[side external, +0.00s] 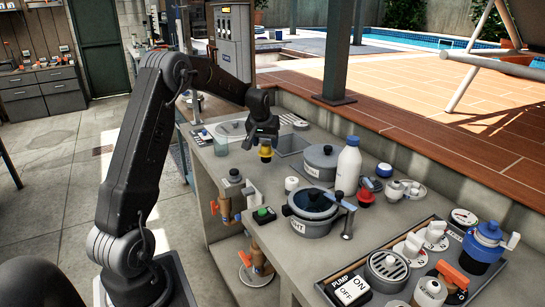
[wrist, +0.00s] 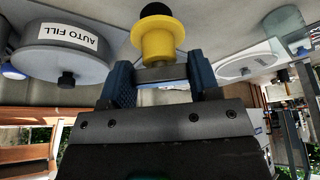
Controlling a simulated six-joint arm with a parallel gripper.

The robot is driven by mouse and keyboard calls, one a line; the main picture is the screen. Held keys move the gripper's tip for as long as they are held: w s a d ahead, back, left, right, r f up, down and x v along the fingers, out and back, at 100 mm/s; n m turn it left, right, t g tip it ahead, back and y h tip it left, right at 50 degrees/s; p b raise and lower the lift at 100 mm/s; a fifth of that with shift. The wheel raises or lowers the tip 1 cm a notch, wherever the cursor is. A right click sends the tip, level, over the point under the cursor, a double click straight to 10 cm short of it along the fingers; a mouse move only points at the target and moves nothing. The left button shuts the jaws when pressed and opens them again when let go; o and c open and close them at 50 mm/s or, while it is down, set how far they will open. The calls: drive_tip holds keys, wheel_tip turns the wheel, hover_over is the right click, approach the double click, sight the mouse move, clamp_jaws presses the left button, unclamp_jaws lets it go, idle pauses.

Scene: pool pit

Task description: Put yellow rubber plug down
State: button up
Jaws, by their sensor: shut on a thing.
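The yellow rubber plug (wrist: 158,40) is held between the blue-padded fingers of my gripper (wrist: 158,78) in the wrist view. It has a wide yellow flange, and a dark round end shows at the top of that picture. In the side view the yellow plug (side external: 265,152) hangs just under my gripper (side external: 264,140), above the grey counter (side external: 262,184). It looks clear of the counter. The fingertips are partly hidden by the plug and the gripper body.
A grey lidded pot (side external: 322,158) and a white bottle (side external: 348,168) stand right of my gripper. A round grey "AUTO FILL" lid (wrist: 65,45) shows in the wrist view.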

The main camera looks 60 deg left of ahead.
sight(272, 153)
drive_tip(key=shift+w+d+f, duration=0.3)
drive_tip(key=shift+w+f, duration=0.1)
drive_tip(key=shift+w, duration=0.15)
drive_tip(key=shift+w+d+f, duration=0.25)
drive_tip(key=shift+w+f, duration=0.1)
drive_tip(key=shift+w, duration=0.15)
drive_tip(key=shift+f, duration=1.95)
drive_tip(key=shift+f, duration=0.1)
drive_tip(key=o, duration=1.2)
drive_tip(key=shift+c, duration=0.2)
